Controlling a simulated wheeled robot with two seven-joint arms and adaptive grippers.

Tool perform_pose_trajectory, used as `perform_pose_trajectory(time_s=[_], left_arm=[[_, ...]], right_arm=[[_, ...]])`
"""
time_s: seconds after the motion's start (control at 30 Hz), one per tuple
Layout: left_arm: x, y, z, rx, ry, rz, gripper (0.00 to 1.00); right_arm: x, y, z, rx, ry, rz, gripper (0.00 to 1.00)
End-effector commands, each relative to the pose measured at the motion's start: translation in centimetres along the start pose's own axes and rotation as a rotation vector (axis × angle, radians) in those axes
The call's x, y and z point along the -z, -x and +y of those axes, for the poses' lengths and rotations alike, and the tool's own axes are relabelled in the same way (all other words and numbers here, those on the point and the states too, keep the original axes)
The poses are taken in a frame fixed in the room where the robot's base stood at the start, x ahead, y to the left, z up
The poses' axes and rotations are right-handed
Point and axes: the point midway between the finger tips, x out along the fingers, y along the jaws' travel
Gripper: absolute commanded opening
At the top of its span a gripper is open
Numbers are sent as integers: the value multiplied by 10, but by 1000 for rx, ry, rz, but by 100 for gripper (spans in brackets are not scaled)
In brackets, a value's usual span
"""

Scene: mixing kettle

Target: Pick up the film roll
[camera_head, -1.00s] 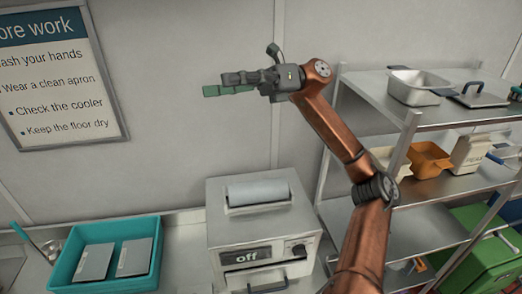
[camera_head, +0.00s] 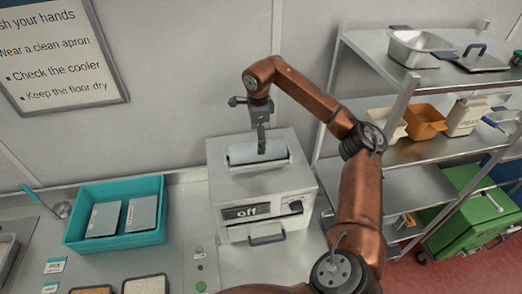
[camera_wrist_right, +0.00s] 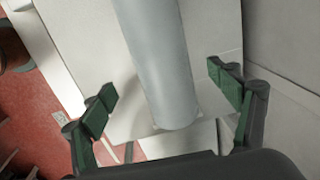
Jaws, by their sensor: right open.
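The film roll (camera_head: 243,153) is a grey cylinder lying in the top of the white sealing machine (camera_head: 262,194), whose front reads "off". My right gripper (camera_head: 261,146) points down at the roll, just over its right half in the head view. In the right wrist view the roll (camera_wrist_right: 160,60) runs between the two green-padded fingers of my right gripper (camera_wrist_right: 165,97). The fingers are apart, with a gap on each side of the roll. My left gripper is in neither view.
A teal bin (camera_head: 117,214) with two grey packs stands left of the machine. A metal shelf rack (camera_head: 440,138) with pans and containers stands at the right. A green wheeled bin (camera_head: 478,207) is beside it. Trays of food lie at the front left.

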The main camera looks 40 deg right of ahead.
Motion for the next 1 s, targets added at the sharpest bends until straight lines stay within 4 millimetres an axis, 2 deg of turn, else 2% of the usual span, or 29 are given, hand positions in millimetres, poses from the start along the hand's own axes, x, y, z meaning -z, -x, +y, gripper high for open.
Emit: perform_pose_trajectory(time_s=[0.23, 0.4, 0.53, 0.83, 1.0], left_arm=[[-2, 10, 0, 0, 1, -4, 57], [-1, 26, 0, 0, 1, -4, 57], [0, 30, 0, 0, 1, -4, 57], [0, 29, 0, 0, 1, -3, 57], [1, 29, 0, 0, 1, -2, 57]], right_arm=[[0, -26, 0, -3, 0, 0, 82], [0, -49, -1, -5, 0, -2, 82], [0, -65, -2, -2, -1, -2, 82], [-1, -72, -2, 0, -1, -3, 82], [-1, -72, -2, 0, -1, -3, 70]])
